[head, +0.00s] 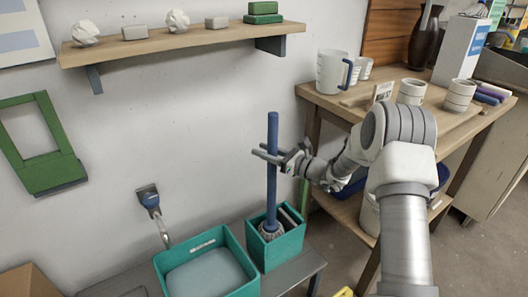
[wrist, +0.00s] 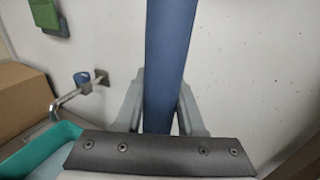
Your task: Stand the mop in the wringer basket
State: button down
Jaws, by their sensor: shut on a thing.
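The mop has a blue handle (head: 272,165) and a grey head (head: 270,229). It stands near upright, with its head in the mouth of the teal wringer basket (head: 285,251). Whether the head rests on the bottom is hidden by the basket's front wall. My gripper (head: 267,156) is shut on the handle about midway up. In the wrist view the handle (wrist: 168,70) runs up between the two grey fingers.
A wider teal bucket (head: 250,288) with grey-blue contents is left of the basket, on a grey bench. A shelf (head: 180,45) is above left. A wooden table (head: 330,103) stands right.

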jog(key=c, duration=0.5)
grip_release()
jog(key=shift+f, duration=0.1)
